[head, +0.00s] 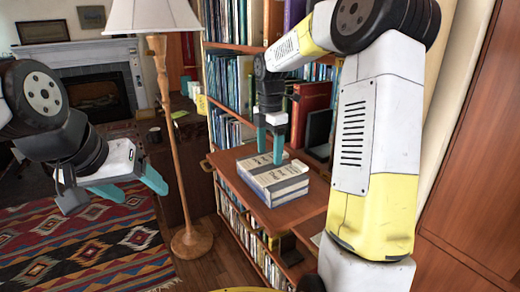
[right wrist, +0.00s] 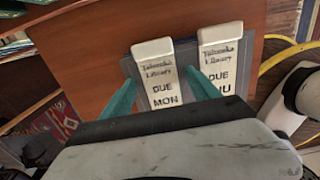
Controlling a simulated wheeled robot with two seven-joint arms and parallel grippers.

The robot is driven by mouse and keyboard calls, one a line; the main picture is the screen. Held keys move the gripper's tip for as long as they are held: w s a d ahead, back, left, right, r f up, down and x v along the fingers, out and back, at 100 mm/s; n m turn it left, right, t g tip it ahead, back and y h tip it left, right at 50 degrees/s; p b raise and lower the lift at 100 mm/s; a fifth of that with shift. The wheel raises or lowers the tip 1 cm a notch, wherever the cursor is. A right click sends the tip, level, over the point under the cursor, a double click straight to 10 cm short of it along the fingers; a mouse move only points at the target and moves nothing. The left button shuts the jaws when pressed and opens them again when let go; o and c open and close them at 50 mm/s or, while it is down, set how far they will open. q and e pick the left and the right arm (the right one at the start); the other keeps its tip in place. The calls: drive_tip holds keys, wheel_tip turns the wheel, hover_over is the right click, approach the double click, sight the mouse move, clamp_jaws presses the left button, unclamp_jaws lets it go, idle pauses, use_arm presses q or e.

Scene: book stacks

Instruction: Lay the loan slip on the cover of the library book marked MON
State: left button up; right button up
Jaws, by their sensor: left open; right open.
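Two pale, book-like items (head: 284,188) with grey-blue bands and printed tops lie side by side on the pull-out shelf in the head view. In the right wrist view, a white printed piece reading DUE MON (right wrist: 160,82) lies beside a second white one (right wrist: 222,60) whose day is partly hidden and seems to end in U. I cannot tell whether these are slips or parts of the books. My right gripper (head: 270,158) is open and empty over them, its fingers on either side of the MON piece. My left gripper (head: 132,186) is open and empty, away from the shelf.
The wooden pull-out shelf (head: 300,216) projects from the bookcase (head: 226,90). Red and dark upright books (head: 310,108) stand just behind. A floor lamp (head: 172,130) stands between my left gripper and the shelf. A patterned rug (head: 90,240) covers the floor at left.

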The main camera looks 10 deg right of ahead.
sight(269, 158)
wheel_tip(269, 158, up, 12)
drive_tip(key=s+a+r+m+t, duration=0.1)
drive_tip(key=s+r+m, duration=0.1)
drive_tip(key=s+m, duration=0.3)
drive_tip(key=s+f+m+t+y, duration=0.1)
drive_tip(key=s+f+m+t, duration=0.1)
drive_tip(key=s+m, duration=0.6)
drive_tip(key=s+a+f+m+t+y, duration=0.1)
drive_tip(key=s+f+m+t, duration=0.2)
drive_tip(key=s+f+m, duration=0.2)
drive_tip(key=s+m, duration=0.3)
drive_tip(key=s, duration=0.3)
drive_tip(key=shift+s, duration=0.15)
